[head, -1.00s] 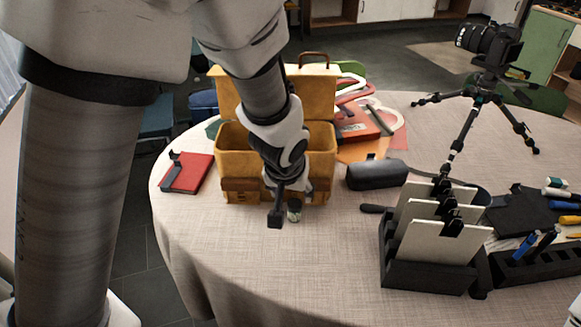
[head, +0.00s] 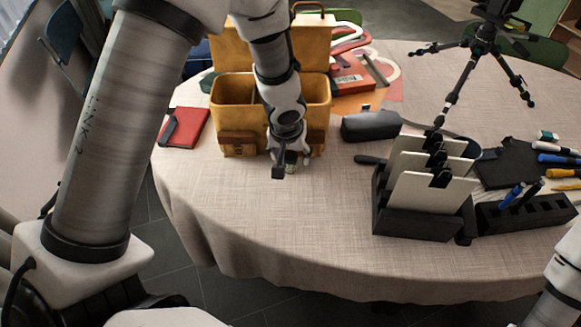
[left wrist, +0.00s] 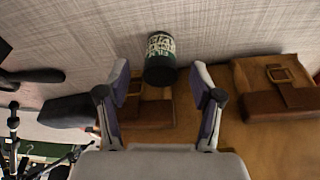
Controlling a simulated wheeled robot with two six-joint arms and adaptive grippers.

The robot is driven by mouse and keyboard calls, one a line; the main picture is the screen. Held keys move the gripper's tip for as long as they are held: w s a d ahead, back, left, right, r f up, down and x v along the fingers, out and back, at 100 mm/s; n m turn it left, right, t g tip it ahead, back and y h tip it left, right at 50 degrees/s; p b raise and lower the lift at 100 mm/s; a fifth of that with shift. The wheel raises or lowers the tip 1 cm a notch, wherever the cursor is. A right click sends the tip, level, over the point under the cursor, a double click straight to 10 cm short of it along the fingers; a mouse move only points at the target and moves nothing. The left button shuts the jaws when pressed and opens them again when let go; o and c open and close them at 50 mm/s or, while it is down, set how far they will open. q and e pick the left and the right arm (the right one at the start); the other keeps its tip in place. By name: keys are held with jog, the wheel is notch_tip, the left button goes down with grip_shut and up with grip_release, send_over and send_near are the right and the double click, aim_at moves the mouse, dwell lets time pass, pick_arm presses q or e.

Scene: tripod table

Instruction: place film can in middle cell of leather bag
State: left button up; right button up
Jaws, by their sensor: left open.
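The film can (left wrist: 160,58), dark green and black with pale lettering, is on the tablecloth in front of the leather bag. In the head view only a small part of the can (head: 291,158) shows beside my gripper. My left gripper (left wrist: 161,82) is open, with its fingertips on either side of the can's near end and a gap at each side. The tan leather bag (head: 240,125) stands open with buckled front pockets, which also show in the left wrist view (left wrist: 285,85). My arm hides much of the bag's inside, including its middle. My right gripper is out of view.
A red notebook (head: 185,128) lies left of the bag. A dark case (head: 370,126) is to the right, then a black rack (head: 415,220) with pale plates and a tripod (head: 460,75).

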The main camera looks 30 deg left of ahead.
pick_arm(q)
jog(key=shift+x, duration=0.9)
jog(key=shift+r, duration=0.15)
jog(key=shift+c, duration=0.6)
jog(key=c, duration=1)
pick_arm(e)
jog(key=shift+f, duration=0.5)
pick_arm(q)
jog(key=shift+c, duration=0.2)
jog(key=shift+r, duration=0.1)
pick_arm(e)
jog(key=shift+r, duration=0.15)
